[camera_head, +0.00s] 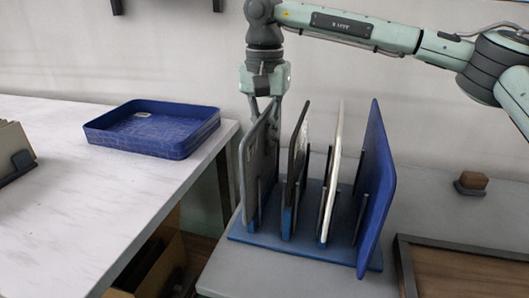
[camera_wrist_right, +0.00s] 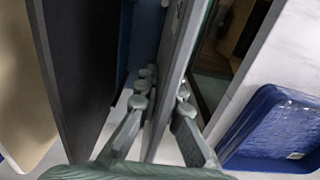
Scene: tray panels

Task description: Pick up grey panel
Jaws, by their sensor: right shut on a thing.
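The grey panel (camera_head: 255,160) stands upright in the leftmost slot of the blue rack (camera_head: 298,250) in the head view. My right gripper (camera_head: 268,98) is above the rack with its fingers at the panel's top edge. In the right wrist view my right gripper (camera_wrist_right: 162,105) has a finger on each side of the grey panel (camera_wrist_right: 174,68) and is shut on it. The panel's lower edge is still down at the rack. My left gripper is not in view.
A black panel (camera_head: 298,150), a white panel (camera_head: 334,165) and a blue panel (camera_head: 375,190) stand to the right in the same rack. An empty blue tray (camera_head: 185,146) lies on the white table (camera_head: 70,205) at left. A brown-topped surface (camera_head: 465,275) is at lower right.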

